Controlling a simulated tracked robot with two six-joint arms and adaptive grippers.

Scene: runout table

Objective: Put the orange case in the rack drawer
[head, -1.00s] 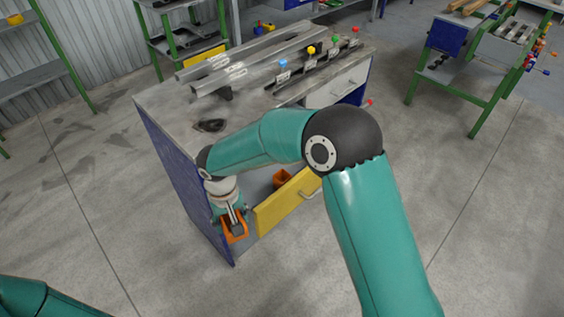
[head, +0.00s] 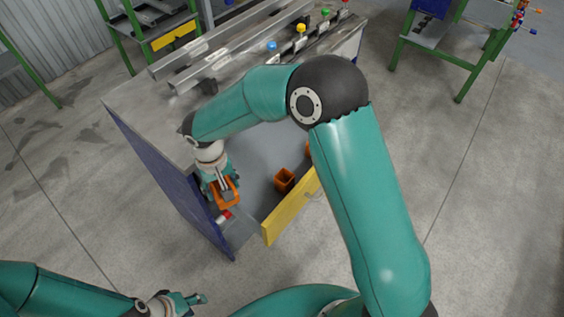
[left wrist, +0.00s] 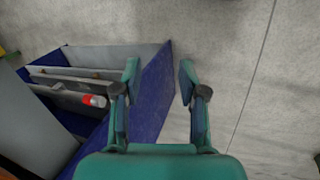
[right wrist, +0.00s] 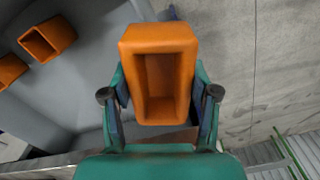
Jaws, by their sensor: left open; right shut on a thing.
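The orange case (head: 231,199) is an open hollow box. It is gripped in my right gripper (head: 222,183) at the left end of the open drawer; I cannot tell its height above the floor of the drawer. The right wrist view shows the case (right wrist: 160,45) between both fingers (right wrist: 160,102). The rack drawer has a yellow front (head: 292,208) and a grey interior (head: 258,165). My left gripper (head: 196,299) is open and empty, low in front of the bench. Its fingers (left wrist: 158,82) show apart in the left wrist view.
Two other orange boxes (head: 285,180) (right wrist: 47,37) stand in the drawer. A red-ended cylinder (left wrist: 92,100) lies low by the blue side panel (head: 165,180). Metal profiles (head: 235,50) lie on the bench top.

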